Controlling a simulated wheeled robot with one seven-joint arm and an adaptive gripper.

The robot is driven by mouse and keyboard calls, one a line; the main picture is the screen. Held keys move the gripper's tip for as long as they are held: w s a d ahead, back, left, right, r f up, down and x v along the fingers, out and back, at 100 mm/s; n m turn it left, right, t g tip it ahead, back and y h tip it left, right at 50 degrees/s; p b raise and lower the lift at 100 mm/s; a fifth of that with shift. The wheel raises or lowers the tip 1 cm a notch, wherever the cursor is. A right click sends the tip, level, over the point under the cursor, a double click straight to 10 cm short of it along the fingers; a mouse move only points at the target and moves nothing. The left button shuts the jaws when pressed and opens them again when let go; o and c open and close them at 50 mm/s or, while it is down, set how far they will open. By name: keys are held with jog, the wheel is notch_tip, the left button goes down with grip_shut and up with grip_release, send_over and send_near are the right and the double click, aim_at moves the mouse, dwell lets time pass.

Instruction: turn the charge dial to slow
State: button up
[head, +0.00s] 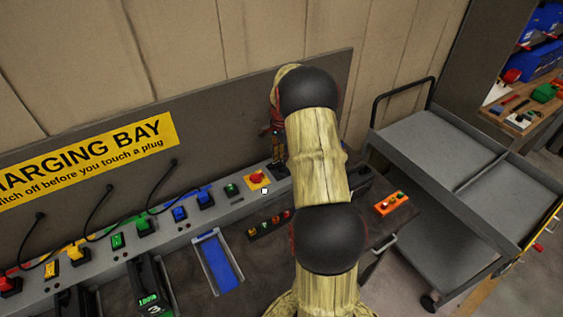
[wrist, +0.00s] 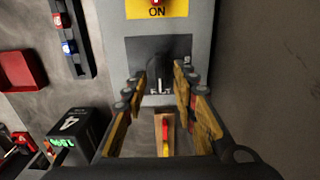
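The charge dial (wrist: 157,72) is a dark knob on a dark plate (wrist: 140,48) set in the grey rail. White lettering on the plate is partly covered, so I cannot read the setting. My gripper (wrist: 160,78) is over the plate, its two yellow-brown fingers apart, one on each side of the knob. I cannot tell whether either finger touches it. In the head view my gripper (head: 278,150) points down at the right end of the rail, and my arm hides part of that area.
Beside the dial is a yellow plate marked ON with a red switch (head: 257,177). Several coloured plugs and black cables line the rail to the left. A blue tray (head: 217,262) and an orange box (head: 391,203) lie nearby. A grey cart (head: 425,135) stands right.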

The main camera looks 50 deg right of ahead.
jog(key=shift+f, duration=0.9)
jog(key=shift+c, duration=1.3)
jog(key=c, duration=0.4)
grip_shut()
